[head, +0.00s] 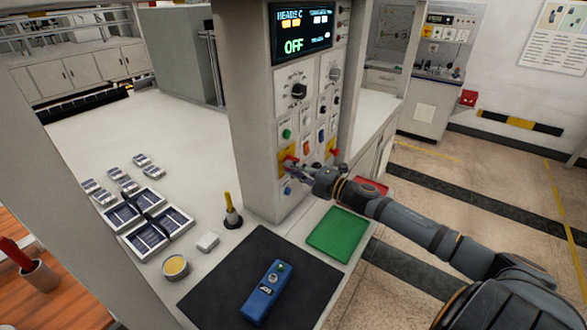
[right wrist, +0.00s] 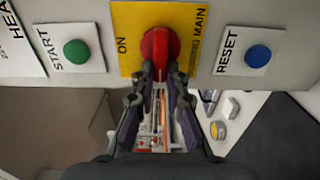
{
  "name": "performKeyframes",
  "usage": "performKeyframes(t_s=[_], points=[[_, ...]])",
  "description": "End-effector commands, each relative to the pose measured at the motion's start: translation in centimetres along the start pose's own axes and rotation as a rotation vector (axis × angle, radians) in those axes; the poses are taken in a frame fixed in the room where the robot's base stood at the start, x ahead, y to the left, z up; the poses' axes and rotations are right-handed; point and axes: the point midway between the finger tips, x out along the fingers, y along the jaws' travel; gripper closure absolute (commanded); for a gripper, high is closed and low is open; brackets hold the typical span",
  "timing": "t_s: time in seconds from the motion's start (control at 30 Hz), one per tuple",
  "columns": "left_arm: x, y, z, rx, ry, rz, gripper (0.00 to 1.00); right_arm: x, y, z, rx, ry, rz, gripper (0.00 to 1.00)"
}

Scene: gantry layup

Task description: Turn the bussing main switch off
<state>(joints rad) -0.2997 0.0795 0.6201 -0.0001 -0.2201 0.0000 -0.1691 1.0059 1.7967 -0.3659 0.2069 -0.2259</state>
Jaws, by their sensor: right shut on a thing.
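The bussing main switch is a red rotary handle (right wrist: 160,45) on a yellow plate (right wrist: 194,55) in the right wrist view. The plate reads "ON" on the left and "MAIN" on the right; part of the lettering is covered by the handle and fingers. My right gripper (right wrist: 160,75) is shut on the red handle, one finger on each side of its lower end. In the head view my right gripper (head: 302,169) reaches the panel's lower left from the right and partly covers the switch. My left gripper is not in view.
A green START button (right wrist: 76,51) and a blue RESET button (right wrist: 258,55) flank the switch. The panel's display (head: 302,34) shows "OFF". Below are a black mat (head: 215,290) with a blue device (head: 267,292), a green pad (head: 339,233) and a yellow-topped tool (head: 231,212).

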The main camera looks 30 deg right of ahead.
Motion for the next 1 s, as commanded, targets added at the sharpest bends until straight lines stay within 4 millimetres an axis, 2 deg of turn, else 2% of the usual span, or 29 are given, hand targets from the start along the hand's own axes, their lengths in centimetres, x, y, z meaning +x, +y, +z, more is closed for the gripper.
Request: performKeyframes(t_s=[0.47, 0.5, 0.67, 1.0], points=[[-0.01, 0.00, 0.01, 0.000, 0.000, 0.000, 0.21, -0.02, -0.14, 0.02, -0.015, -0.001, -0.001, 1.00], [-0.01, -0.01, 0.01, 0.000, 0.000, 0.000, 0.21, -0.02, -0.14, 0.01, -0.015, 0.000, -0.001, 0.86], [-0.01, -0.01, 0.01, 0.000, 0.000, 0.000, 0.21, -0.02, -0.11, 0.01, -0.014, 0.000, -0.001, 0.64], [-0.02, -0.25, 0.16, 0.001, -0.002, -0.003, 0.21, 0.00, -0.05, 0.00, -0.014, 0.000, 0.000, 0.64]])
